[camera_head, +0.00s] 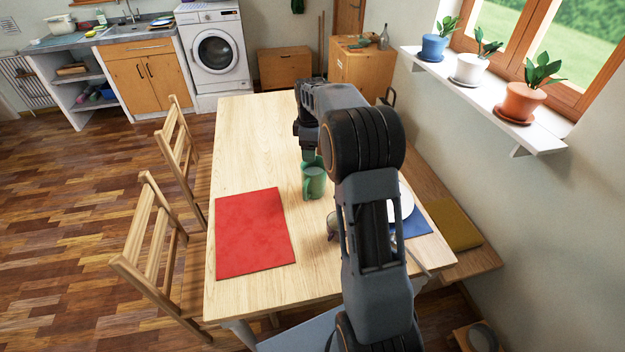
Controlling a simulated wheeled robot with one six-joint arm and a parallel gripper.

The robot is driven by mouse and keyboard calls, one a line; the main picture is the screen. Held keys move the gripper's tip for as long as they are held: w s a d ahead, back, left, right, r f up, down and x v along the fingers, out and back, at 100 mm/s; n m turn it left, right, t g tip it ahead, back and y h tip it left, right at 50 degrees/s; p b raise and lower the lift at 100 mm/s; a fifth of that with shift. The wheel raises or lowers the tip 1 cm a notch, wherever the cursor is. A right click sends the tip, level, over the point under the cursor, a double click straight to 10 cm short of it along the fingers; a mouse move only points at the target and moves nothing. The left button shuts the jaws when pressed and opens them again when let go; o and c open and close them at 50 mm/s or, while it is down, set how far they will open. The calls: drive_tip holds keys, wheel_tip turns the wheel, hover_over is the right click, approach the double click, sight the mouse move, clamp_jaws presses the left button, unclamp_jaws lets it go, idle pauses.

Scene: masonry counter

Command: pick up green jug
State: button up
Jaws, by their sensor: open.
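A green jug (315,186) stands upright on the light wooden table (250,150), near its middle. My gripper (309,158) points down just above and behind the jug, at its upper rim. It is open. My arm comes from the lower right and hides part of the table to the right of the jug. Whether the fingers touch the jug or reach around it cannot be told from this view.
A red placemat (253,233) lies left of the jug. A white plate (403,203) on a blue placemat (415,226) is partly hidden behind my arm. Two wooden chairs stand left, a bench (455,215) right. The table's far left part is clear.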

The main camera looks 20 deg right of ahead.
wheel_tip(320, 180, down, 3)
drive_tip(key=w+d+n, duration=0.1)
drive_tip(key=w+d, duration=0.1)
drive_tip(key=p, duration=0.4)
approach(311, 183)
wheel_tip(311, 183, down, 6)
drive_tip(key=shift+s, duration=0.45)
drive_tip(key=shift+c, duration=0.4)
clamp_jaws()
idle(0.5)
